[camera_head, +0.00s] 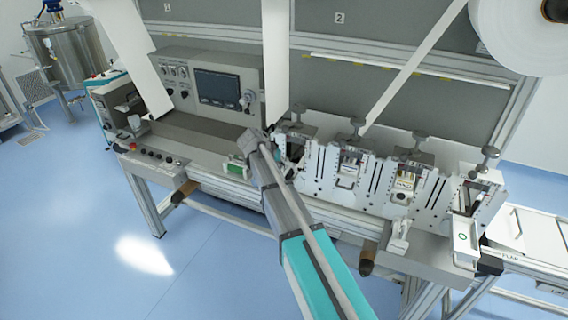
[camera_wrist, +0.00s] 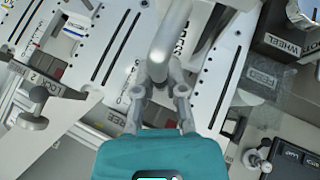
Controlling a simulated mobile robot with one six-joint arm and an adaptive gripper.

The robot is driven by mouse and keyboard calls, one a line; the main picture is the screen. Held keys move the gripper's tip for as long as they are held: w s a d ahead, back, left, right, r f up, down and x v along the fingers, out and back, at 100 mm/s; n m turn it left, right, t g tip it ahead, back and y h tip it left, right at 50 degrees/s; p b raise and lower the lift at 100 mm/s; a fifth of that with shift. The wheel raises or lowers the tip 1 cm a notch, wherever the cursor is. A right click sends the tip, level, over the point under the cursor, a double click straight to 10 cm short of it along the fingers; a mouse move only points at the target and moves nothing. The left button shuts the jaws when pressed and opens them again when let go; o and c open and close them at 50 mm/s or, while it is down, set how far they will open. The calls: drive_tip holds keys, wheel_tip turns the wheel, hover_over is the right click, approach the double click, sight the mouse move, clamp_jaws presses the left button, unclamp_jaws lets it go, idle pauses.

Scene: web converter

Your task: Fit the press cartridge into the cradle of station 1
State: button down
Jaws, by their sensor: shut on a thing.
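In the wrist view my gripper (camera_wrist: 158,72) is shut on a grey rounded handle (camera_wrist: 172,35). A white label, which seems to read PRESS, shows just beside the handle, so the held thing appears to be the press cartridge. Most of its body is hidden behind the handle and my fingers. In the head view my arm reaches to the left end of the row of white station frames (camera_head: 342,185), and the fingertips and cartridge are mostly hidden there. I cannot tell whether the cartridge touches a cradle.
White slotted plates (camera_wrist: 118,50) stand close on both sides of the gripper. A dark block marked WHEEL (camera_wrist: 287,42) lies to the right. In the head view a control panel (camera_head: 217,88) stands behind left, and hanging white web strips (camera_head: 275,60) cross above the machine.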

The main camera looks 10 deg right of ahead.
drive_tip(key=shift+f, duration=0.1)
drive_tip(key=c, duration=0.6)
unclamp_jaws()
drive_tip(key=shift+c, duration=0.2)
wheel_tip(320, 180, up, 9)
drive_tip(key=p, duration=0.9)
drive_tip(key=shift+r, duration=0.2)
drive_tip(key=shift+f, duration=0.1)
idle(0.3)
